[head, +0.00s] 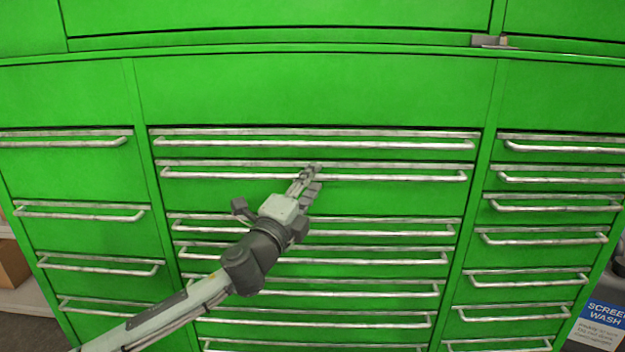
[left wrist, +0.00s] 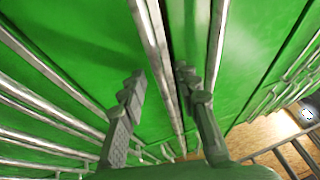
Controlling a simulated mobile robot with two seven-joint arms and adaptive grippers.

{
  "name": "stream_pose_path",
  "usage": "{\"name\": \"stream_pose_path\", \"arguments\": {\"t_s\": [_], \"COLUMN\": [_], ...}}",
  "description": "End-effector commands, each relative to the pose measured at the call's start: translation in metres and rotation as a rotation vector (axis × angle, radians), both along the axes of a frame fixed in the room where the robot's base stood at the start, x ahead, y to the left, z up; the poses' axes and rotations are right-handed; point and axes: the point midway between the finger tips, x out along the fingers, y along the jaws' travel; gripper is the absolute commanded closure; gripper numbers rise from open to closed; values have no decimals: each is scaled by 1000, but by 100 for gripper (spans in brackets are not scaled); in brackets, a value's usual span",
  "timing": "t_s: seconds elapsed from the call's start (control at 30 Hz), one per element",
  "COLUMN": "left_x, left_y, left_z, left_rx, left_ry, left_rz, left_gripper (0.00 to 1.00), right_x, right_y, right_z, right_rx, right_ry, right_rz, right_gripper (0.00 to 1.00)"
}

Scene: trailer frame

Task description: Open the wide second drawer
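The wide second drawer (head: 250,190) is in the middle column of the green cabinet in the head view, and its front looks flush with its neighbours. Its long silver handle (head: 400,178) runs across its top. My left gripper (head: 311,172) is at the middle of this handle, its fingertips overlapping it in the picture. In the left wrist view, the fingers (left wrist: 158,78) are apart, with a silver strip running through the gap in the picture and another bar by the right finger. I cannot tell whether they touch the handle. My right gripper is not in view.
The wide top drawer's handle (head: 310,143) is just above. More wide drawers lie close below, partly hidden by my left arm. Narrower drawers with similar handles flank both sides. A blue and white screen wash container (head: 598,325) stands at the lower right.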

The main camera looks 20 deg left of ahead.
Motion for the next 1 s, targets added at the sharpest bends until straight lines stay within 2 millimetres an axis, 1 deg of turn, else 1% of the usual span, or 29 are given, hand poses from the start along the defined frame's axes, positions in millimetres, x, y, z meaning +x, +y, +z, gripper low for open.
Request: {"name": "stream_pose_path", "arguments": {"t_s": [0.1,0.3,0.5,0.57,1.0], "left_x": [4,4,4,4,3], "left_y": [-1,-1,-1,-1,-1], "left_z": [0,0,0,0,0], "left_rx": [-1,-2,-2,-2,-2], "left_ry": [0,1,1,1,2], "left_rz": [-1,-1,-1,-1,0], "left_gripper": [68,68,93,100,100], "right_x": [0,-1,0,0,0], "right_y": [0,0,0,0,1], "right_z": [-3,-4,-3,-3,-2], "right_rx": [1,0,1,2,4], "right_ry": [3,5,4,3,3], "right_rz": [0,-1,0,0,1], "right_gripper": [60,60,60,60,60]}}
